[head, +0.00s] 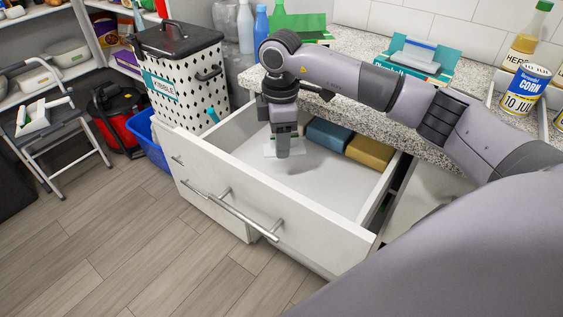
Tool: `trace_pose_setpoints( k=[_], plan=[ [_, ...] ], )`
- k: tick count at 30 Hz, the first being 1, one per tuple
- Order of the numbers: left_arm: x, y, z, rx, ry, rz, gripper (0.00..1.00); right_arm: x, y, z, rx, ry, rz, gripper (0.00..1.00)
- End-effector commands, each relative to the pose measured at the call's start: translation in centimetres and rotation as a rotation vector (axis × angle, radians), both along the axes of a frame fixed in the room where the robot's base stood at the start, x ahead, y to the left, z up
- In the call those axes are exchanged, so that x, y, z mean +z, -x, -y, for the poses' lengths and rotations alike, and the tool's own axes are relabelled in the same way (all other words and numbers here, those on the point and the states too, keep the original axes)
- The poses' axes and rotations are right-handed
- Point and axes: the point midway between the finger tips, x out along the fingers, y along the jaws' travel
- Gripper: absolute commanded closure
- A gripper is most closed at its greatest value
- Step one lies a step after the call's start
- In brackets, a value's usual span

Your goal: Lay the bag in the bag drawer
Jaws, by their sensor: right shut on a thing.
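The bag drawer (310,186) is pulled open below the counter, with its front facing the lower left. My right gripper (283,150) points straight down into the drawer from above. It is shut on a small pale, whitish thing (268,149), which seems to be the bag and is largely hidden behind the fingers. The thing is close above the drawer floor; I cannot tell whether it touches. A blue packet (329,134) and a yellow packet (369,152) lie at the drawer's back right. My left gripper is not in view.
A kibble bin (185,75) stands left of the drawer, with a blue tub (160,140) by it. The granite counter (350,115) overhangs the drawer's back. The drawer floor's front and right are clear. A folding step stool (45,135) stands far left.

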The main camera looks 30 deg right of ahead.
Motion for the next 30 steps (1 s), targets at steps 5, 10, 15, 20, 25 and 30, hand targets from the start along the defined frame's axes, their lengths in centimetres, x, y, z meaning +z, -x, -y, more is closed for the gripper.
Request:
trace_pose_setpoints(
  k=[5,10,15,20,25,30],
  plan=[
    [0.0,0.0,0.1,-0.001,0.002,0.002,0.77,-2.3,0.0,0.0,0.000,-0.001,0.000,0.91],
    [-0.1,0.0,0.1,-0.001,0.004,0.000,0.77,-3.6,0.0,0.0,0.000,0.000,-0.001,0.91],
    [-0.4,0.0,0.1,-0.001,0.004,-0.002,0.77,-6.2,0.1,0.0,0.001,-0.001,-0.002,0.91],
    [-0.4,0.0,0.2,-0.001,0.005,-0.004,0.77,-6.9,0.0,0.0,0.001,-0.001,0.002,0.91],
    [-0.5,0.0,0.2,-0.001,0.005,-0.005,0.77,-6.9,0.0,0.0,0.001,-0.001,0.002,0.91],
    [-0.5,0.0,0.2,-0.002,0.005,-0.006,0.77,-7.1,0.0,0.0,0.001,-0.001,0.001,0.39]
  ],
)
